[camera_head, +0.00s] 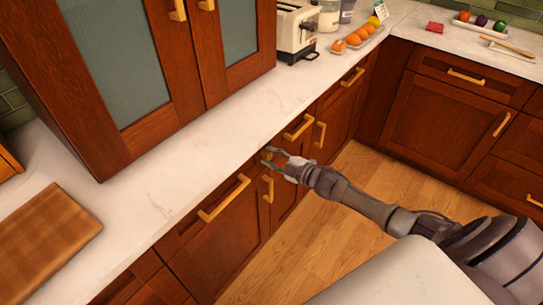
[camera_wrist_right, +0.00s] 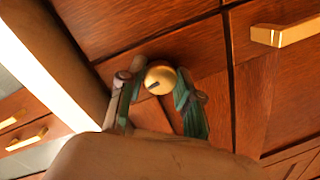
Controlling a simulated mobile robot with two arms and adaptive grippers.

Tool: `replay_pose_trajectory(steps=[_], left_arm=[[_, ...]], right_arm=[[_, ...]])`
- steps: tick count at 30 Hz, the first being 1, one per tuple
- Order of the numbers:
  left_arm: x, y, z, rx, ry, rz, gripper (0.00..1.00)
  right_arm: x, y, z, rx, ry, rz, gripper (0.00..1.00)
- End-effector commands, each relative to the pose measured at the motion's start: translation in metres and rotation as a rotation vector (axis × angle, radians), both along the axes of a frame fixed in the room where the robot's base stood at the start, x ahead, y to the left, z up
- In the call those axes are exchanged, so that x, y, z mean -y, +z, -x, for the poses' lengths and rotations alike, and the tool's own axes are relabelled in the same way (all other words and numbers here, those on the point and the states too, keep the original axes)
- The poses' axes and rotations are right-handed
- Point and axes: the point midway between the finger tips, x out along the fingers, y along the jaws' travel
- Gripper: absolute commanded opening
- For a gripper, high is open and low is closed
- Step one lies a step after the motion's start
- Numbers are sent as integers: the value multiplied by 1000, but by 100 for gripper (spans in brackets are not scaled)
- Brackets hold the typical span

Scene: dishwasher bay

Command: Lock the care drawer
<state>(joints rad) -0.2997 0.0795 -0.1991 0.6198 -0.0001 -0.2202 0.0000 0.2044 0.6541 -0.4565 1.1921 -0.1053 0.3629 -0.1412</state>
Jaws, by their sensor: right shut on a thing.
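A round brass lock knob (camera_wrist_right: 160,78) with a dark slot sits on a brown wooden front (camera_wrist_right: 207,50) in the right wrist view. My right gripper (camera_wrist_right: 158,92) is shut on the knob, one finger on each side of it. In the head view, my right gripper (camera_head: 267,157) is at the cabinet fronts just below the counter edge, between two drawer handles, and mostly hides the knob. The slot looks tilted; I cannot tell whether it is locked. No label shows which front is the care drawer. My left gripper is not in view.
The white counter (camera_head: 215,150) overhangs the fronts. Gold handles stick out on either side, one to the left (camera_head: 223,198) and one to the right (camera_head: 298,127). The wooden floor (camera_head: 370,185) is clear.

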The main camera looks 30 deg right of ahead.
Motion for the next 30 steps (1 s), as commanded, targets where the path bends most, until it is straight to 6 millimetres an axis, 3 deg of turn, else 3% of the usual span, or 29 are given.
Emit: replay_pose_trajectory(steps=[10, 25, 26, 30], left_arm=[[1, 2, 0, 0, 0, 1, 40], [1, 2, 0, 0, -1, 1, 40], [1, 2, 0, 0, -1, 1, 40], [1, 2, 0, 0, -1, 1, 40]], right_arm=[[0, -1, 0, -49, 1, -113, 0], [-1, -2, 1, -56, 1, -132, 0], [-1, -2, 1, -56, 1, -132, 36], [-1, -2, 1, -56, 1, -131, 59]])
